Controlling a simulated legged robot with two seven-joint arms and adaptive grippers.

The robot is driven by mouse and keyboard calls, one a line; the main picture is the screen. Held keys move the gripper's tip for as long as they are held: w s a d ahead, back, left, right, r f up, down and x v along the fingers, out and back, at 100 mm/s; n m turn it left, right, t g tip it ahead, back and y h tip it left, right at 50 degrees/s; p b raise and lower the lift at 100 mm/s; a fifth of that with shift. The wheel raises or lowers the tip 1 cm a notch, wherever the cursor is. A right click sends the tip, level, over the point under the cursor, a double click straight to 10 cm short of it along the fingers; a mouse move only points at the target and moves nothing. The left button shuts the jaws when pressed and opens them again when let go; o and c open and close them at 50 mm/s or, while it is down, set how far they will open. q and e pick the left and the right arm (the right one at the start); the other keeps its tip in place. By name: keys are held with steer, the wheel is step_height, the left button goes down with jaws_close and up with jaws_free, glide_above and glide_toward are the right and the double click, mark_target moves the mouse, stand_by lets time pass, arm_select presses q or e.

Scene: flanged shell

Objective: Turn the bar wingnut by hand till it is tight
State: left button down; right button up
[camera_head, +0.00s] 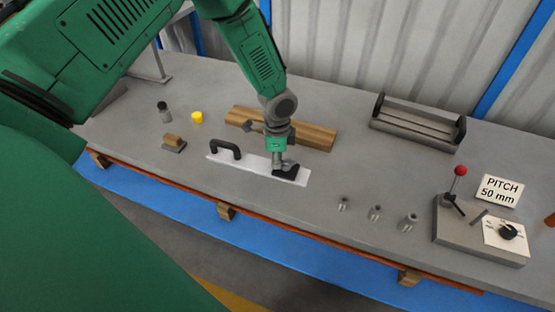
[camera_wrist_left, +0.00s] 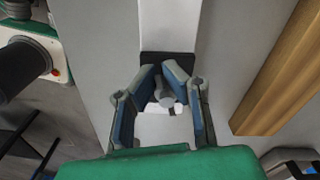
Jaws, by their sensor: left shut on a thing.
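A white plate (camera_head: 228,159) lies on the bench, with a black handle (camera_head: 225,148) at its left end and a black block (camera_head: 291,173) at its right end. My left gripper (camera_head: 279,168) points down at the block. In the left wrist view the black block (camera_wrist_left: 166,58) lies just beyond the fingers. My left gripper (camera_wrist_left: 166,92) is shut on a small grey piece (camera_wrist_left: 166,99), which looks like the bar wingnut. The fingers hide most of it, and its turn angle and tightness cannot be told. My right gripper is not in view.
A wooden bar (camera_head: 312,135) lies close behind the plate. Several small metal posts stand to the right, before a lever box (camera_head: 470,236) with a red knob. A yellow cup (camera_head: 197,117) and wooden-topped block (camera_head: 174,143) stand left.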

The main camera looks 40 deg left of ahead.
arm_select(q)
steer(key=shift+w+a+m+p, duration=0.1)
steer(key=shift+w+m+p, duration=0.1)
steer(key=shift+m, duration=0.6)
steer(key=shift+w+a+m+p, duration=0.1)
steer(key=shift+w+m+p, duration=0.05)
steer(key=shift+m, duration=0.95)
steer(key=c, duration=1.7)
jaws_free()
steer(key=shift+r, duration=0.15)
step_height(320, 180, up, 12)
